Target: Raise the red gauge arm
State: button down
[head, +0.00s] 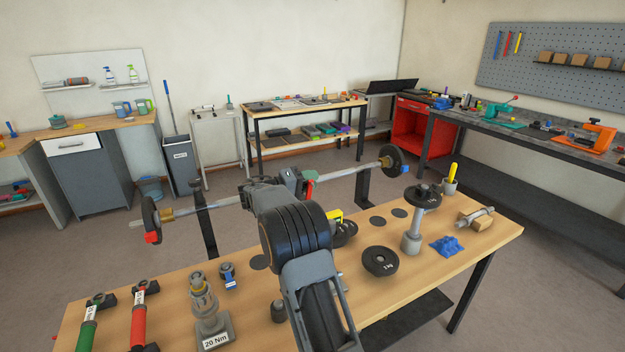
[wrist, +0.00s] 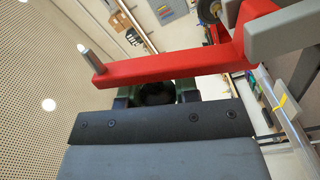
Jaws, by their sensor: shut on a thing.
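The red gauge arm (wrist: 165,67) crosses the upper part of the wrist view as a flat bar, tilted slightly up to the right. A grey metal peg (wrist: 88,55) stands at its left end, and its right end meets a grey bracket (wrist: 283,30). My gripper (wrist: 157,96) is shut just behind the bar, around a dark rounded part. The bar hides the fingertips, so the exact contact is unclear. In the head view my gripper (head: 298,182) is over the far side of the bench, with small red and green parts beside it, largely hidden by my arm.
A barbell (head: 225,203) rests on dark uprights at the wooden bench's (head: 385,304) far edge. A weight plate (head: 380,261), a grey post (head: 411,240), a blue lump (head: 446,246) and a torque stand (head: 210,322) surround my arm. Green and red-handled tools lie front left.

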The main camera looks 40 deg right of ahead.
jog(key=shift+w+n, duration=0.15)
jog(key=shift+n, duration=0.25)
jog(key=c, duration=0.9)
grip_release()
jog(key=shift+f, duration=0.1)
jog(key=w+a+b, duration=0.1)
jog(key=w+a, duration=0.1)
jog(key=a, duration=1.1)
jog(key=shift+a+b, duration=0.3)
jog(key=shift+b, duration=0.05)
jog(key=shift+w, duration=0.1)
